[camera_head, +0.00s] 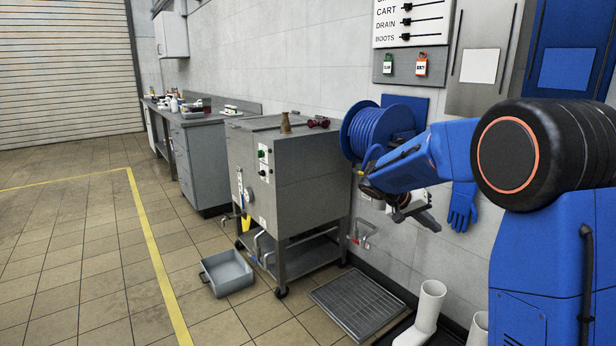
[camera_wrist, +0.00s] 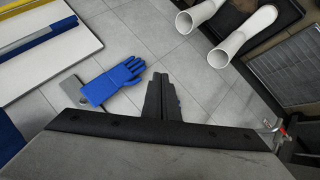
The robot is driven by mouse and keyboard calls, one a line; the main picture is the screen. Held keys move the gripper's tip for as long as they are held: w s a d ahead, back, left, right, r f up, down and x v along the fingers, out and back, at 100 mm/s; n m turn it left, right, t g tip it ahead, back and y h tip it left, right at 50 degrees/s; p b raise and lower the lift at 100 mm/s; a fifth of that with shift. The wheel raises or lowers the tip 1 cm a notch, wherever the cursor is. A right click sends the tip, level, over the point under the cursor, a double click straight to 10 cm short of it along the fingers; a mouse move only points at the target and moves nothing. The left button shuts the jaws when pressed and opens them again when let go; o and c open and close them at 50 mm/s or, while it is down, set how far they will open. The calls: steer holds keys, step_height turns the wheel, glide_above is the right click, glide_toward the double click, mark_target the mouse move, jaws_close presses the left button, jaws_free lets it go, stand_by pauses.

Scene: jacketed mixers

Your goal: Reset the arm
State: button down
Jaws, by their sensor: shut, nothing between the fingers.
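My blue arm reaches in from the right in the head view, in front of the wall. My gripper (camera_head: 431,222) is at its end, to the right of the grey steel mixer cabinet (camera_head: 298,165) and apart from it. In the wrist view my gripper (camera_wrist: 161,78) shows as two dark fingers side by side, shut and empty. A blue glove (camera_wrist: 112,82) is beside the fingers in that view, and it hangs on the wall in the head view (camera_head: 462,205). Nothing touches the fingers.
A blue hose reel (camera_head: 378,132) is on the wall behind my forearm. White boots (camera_head: 428,308) stand by a floor grate (camera_head: 363,302). A grey bin (camera_head: 227,272) is on the floor. A bench (camera_head: 197,140) stands farther back. The tiled floor at left is clear.

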steer(key=s+a+r+n+y, duration=0.1)
steer(key=s+r+y, duration=0.15)
steer(key=s, duration=0.85)
steer(key=s+a+r+n+y, duration=0.1)
steer(key=s+y, duration=0.2)
steer(key=s, duration=0.9)
steer(key=s+a+f+n+t+y, duration=0.1)
steer(key=s+a+f+y, duration=0.1)
steer(key=s, duration=0.7)
steer(key=s+a+f+n+t+y, duration=0.2)
steer(key=s+a, duration=0.3)
steer(key=s, duration=0.5)
steer(key=shift+s+a+f+n+y, duration=0.2)
steer(key=shift+s+f+n+y, duration=0.15)
steer(key=shift+f, duration=0.35)
